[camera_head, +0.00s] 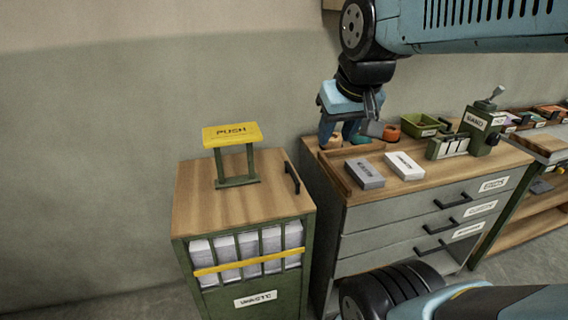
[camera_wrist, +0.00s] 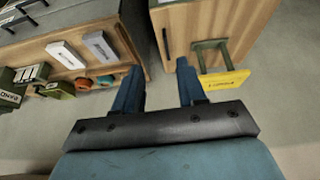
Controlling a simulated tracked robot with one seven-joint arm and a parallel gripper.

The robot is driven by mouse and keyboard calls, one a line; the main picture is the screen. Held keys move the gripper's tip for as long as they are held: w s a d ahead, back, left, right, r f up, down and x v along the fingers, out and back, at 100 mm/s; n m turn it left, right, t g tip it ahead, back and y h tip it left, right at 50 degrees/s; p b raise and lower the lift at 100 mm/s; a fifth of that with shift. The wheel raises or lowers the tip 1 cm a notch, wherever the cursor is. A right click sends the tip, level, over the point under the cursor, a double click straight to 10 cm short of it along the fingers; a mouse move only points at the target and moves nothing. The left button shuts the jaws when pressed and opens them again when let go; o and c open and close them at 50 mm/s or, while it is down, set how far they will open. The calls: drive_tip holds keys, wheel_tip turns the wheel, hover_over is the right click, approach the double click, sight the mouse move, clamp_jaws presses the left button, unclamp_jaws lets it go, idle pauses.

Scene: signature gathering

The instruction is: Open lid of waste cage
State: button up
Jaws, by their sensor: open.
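The waste cage (camera_head: 254,301) is a green frame with white paper stacks behind bars and a yellow strip. Its wooden lid (camera_head: 195,205) is closed, with a black handle (camera_head: 291,177) along the right edge. A yellow PUSH plate (camera_head: 231,133) stands on a green frame on the lid. In the wrist view the lid (camera_wrist: 215,20) is at the upper right, with the handle (camera_wrist: 165,41) near its left edge and the yellow plate (camera_wrist: 220,84) beyond. My gripper (camera_head: 343,138) is open and empty, above and to the right of the cage. Its two blue fingers (camera_wrist: 158,66) are apart from the handle.
A drawer cabinet (camera_head: 395,222) stands right of the cage. On its top are a grey block (camera_head: 365,173), a white block (camera_head: 404,166), a green bin (camera_head: 420,125) and a green BAND device (camera_head: 480,130). The wall side left of the cage is clear.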

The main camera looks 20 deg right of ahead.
drive_tip(key=w+f+g, duration=0.3)
drive_tip(key=w, duration=1.2)
drive_tip(key=g, duration=0.2)
hover_over(292, 172)
wheel_tip(292, 172, down, 10)
wheel_tip(292, 172, down, 13)
drive_tip(key=shift+f, duration=0.1)
clamp_jaws()
